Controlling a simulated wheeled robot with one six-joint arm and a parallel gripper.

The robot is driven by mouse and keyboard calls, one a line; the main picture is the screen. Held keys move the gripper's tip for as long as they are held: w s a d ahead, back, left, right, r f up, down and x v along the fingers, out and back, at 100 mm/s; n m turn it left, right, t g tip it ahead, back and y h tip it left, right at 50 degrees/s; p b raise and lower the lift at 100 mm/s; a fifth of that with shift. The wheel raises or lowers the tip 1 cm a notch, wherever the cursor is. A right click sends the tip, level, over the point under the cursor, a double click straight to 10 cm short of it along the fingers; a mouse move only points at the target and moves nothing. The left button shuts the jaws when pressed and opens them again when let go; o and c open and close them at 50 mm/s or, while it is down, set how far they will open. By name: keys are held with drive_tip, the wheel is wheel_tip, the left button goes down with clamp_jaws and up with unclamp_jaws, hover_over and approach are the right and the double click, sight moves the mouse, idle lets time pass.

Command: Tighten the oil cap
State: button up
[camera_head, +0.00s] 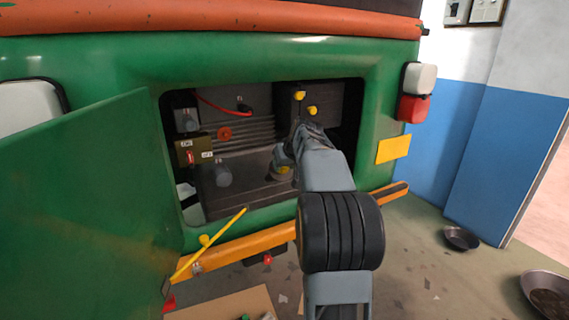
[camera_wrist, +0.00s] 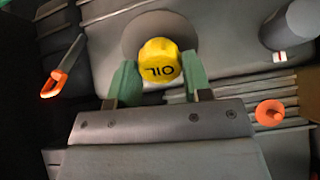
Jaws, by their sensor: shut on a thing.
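The yellow oil cap (camera_wrist: 160,60) with black "OIL" lettering shows in the upper middle of the wrist view, seated on a round grey base. The lettering appears upside down there. My gripper (camera_wrist: 160,80) has its two green fingers on either side of the cap and is shut on it. In the head view, my gripper (camera_head: 284,156) reaches into the open engine bay (camera_head: 205,215) of the green rickshaw. The cap (camera_head: 284,169) is small there and partly hidden by my gripper.
The open green hatch door (camera_head: 90,190) stands at the left. A yellow prop rod (camera_head: 215,240) slants over the orange bumper (camera_head: 245,246). In the wrist view, an orange handle (camera_wrist: 54,83), an orange knob (camera_wrist: 269,113) and a grey cylinder (camera_wrist: 291,24) surround my gripper.

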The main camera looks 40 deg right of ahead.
drive_tip(key=shift+m+p, duration=0.6)
drive_tip(key=shift+m, duration=0.8)
drive_tip(key=shift+m+p, duration=0.75)
drive_tip(key=shift+m, duration=0.25)
drive_tip(key=shift+m+p, duration=0.45)
drive_tip(key=shift+m, duration=0.45)
drive_tip(key=shift+f, duration=0.15)
